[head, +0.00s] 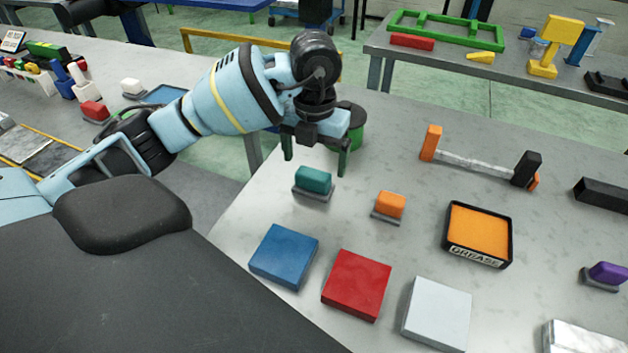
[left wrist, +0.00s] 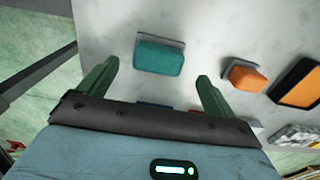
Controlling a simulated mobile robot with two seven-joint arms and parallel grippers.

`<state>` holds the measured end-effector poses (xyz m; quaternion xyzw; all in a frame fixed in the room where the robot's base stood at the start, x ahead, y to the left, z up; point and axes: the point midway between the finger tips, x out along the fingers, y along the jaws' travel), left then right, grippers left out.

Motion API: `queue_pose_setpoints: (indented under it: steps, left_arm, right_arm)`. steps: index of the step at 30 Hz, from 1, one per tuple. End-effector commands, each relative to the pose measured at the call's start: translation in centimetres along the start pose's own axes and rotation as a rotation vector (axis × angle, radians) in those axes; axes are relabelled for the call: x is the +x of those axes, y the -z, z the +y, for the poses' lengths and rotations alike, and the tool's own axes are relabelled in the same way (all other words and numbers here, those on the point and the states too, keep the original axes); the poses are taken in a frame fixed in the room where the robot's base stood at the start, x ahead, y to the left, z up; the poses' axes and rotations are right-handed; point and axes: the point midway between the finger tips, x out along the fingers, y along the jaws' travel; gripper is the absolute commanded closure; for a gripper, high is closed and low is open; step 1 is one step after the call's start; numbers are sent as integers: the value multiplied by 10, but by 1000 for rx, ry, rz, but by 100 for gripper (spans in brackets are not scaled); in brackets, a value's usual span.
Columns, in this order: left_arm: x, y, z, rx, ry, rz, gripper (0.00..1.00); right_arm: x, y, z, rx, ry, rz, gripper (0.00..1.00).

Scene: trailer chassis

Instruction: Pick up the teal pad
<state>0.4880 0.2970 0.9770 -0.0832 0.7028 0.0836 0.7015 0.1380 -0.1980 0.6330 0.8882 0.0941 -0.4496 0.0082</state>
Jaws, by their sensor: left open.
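The teal pad (head: 313,180) is a small block with a grey base, sitting on the grey table near its left edge. In the left wrist view the teal pad (left wrist: 159,55) lies ahead of the fingers, roughly between their lines. My left gripper (head: 315,160) is open and empty, above and just behind the pad in the head view. Its two green fingers (left wrist: 155,80) are spread apart and do not touch the pad. My right gripper is not in view.
An orange pad (head: 390,205) stands right of the teal one. Blue (head: 284,256), red (head: 356,285) and white (head: 437,312) blocks lie in front. A grease tray (head: 478,260) and a purple pad (head: 607,274) are farther right. A green cylinder (head: 357,130) is behind the gripper.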

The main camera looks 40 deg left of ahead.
Motion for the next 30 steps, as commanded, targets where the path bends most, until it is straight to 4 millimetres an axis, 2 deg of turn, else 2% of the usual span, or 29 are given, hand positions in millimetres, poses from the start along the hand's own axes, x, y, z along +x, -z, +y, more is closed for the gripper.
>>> queue_pose_setpoints:
  steps: [5, 15, 25, 30]
  left_arm:
    - [4, 0, 0, 0, 0, -1, 9]
    - [47, 2, 3, 0, 0, -1, 9]
    - [52, 1, 3, 1, 1, -3, 9]
    - [52, 1, 3, 1, 1, -3, 31]
  right_arm:
    - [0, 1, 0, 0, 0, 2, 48]
    - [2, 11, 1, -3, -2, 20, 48]
    - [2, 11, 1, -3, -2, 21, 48]
    - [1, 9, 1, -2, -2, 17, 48]
